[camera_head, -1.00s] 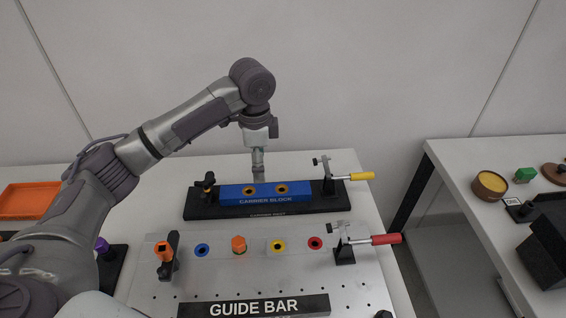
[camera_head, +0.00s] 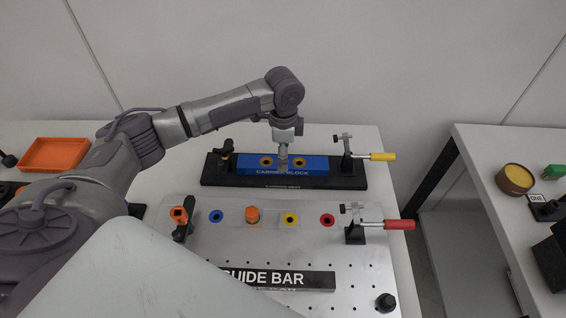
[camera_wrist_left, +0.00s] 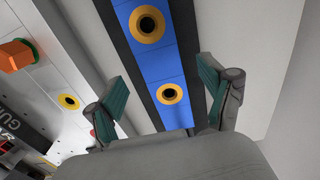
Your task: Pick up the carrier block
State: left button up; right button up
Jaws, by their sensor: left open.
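The blue carrier block (camera_head: 316,162) lies in its black nest (camera_head: 226,178) on the table, with two yellow-ringed holes on top. It also shows in the left wrist view (camera_wrist_left: 159,70), running up the picture. My left gripper (camera_head: 283,168) is over the middle of the block in the head view. In the left wrist view its two green-padded fingers (camera_wrist_left: 162,105) are spread apart, one on each side of the block, with nothing between them but the block below. Whether they touch it cannot be told. My right gripper does not show.
A toggle clamp with yellow handle (camera_head: 382,157) stands at the nest's right end and a black post (camera_head: 226,148) at its left. In front is a perforated plate (camera_head: 330,255) with coloured rings, a red-handled clamp (camera_head: 398,225) and the guide bar (camera_head: 310,279). An orange tray (camera_head: 54,153) is left.

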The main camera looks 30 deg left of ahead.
pick_arm(q)
jog(key=shift+a+f, duration=0.1)
jog(key=shift+f, duration=1.6)
grip_shut()
jog(key=shift+r, duration=0.15)
